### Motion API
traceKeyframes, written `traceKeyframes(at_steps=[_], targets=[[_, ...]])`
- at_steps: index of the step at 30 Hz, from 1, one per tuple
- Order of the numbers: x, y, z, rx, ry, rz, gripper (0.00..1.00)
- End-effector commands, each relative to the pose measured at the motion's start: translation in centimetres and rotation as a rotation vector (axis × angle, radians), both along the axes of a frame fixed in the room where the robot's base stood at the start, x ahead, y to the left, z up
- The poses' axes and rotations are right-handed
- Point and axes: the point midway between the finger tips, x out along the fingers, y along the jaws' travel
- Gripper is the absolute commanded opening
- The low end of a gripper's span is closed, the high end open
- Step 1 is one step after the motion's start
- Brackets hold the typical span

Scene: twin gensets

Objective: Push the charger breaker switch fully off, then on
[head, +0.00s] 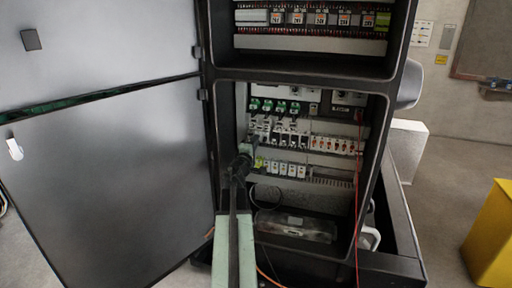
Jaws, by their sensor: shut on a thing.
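My gripper (247,151) reaches up into the lower bay of the open cabinet (226,130). It is at the left end of the breaker rows, beside the row of breakers (290,138). Its jaws are shut on a small part there, which fits the charger breaker switch. The gripper covers that part, so its position, on or off, cannot be told. My dark wrist and pale green arm rise from the bottom of the head view and hide the lower left of the bay.
The cabinet door (105,170) stands open on the left. More breakers (335,146) and green round parts (275,105) are close by. A red cable (358,200) hangs at the right side. A yellow box (490,240) stands at far right on open floor.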

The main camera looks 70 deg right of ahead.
Motion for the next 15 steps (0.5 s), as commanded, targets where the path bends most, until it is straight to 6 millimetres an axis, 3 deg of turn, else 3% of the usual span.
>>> traceKeyframes(at_steps=[1,6,15], targets=[[-0.1,-0.1,-1.4,-0.031,0.001,-0.003,0.0],[-0.1,-0.4,-2.3,-0.159,-0.008,-0.004,0.0],[-0.1,-0.6,-2.1,-0.328,-0.019,-0.001,0.0]])
